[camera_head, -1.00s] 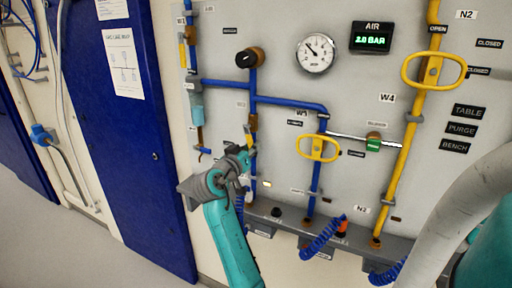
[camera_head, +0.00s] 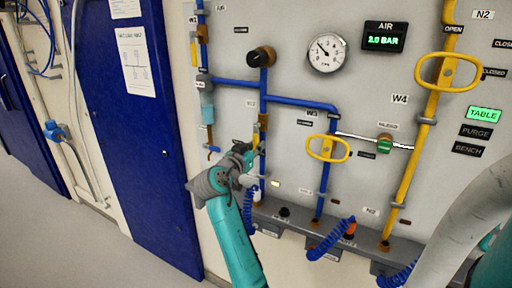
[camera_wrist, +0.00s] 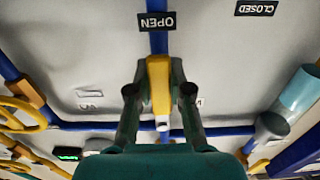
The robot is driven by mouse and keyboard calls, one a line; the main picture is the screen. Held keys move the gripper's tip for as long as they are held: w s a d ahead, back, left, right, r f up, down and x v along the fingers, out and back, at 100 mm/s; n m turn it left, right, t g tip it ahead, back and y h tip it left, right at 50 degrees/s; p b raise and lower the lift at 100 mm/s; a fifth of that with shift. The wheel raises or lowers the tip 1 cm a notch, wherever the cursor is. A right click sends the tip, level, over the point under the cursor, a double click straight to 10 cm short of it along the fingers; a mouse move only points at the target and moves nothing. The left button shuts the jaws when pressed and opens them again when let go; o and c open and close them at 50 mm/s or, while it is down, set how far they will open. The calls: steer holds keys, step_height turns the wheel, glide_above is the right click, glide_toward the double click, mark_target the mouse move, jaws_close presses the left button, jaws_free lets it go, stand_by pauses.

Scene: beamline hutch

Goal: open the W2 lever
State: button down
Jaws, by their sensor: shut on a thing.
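The W2 lever is a yellow handle (camera_head: 255,134) on the blue vertical pipe below the black knob, partly hidden by my gripper. In the wrist view, the yellow lever (camera_wrist: 159,85) lies in line with the blue pipe and points along it, next to the OPEN label (camera_wrist: 157,21). The CLOSED label (camera_wrist: 256,8) is off to the side. My gripper (camera_wrist: 159,92) has one dark finger on each side of the lever and is shut on it. In the head view my gripper (camera_head: 246,151) is at the panel, just left of the pipe.
Right of my gripper are a yellow oval handle (camera_head: 327,148) and a larger one (camera_head: 448,71) on the yellow pipe. A gauge (camera_head: 326,53) and an AIR display (camera_head: 384,37) reading 2.0 BAR sit above. The TABLE sign (camera_head: 484,114) is lit green. A ledge with blue coiled hoses (camera_head: 331,240) runs below.

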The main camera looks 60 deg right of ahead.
steer(key=c, duration=1)
jaws_free()
steer(key=shift+w, duration=0.1)
steer(key=shift+c, duration=0.2)
steer(key=shift+a, duration=0.1)
steer(key=s+a, duration=0.1)
steer(key=a, duration=1)
steer(key=shift+a, duration=0.4)
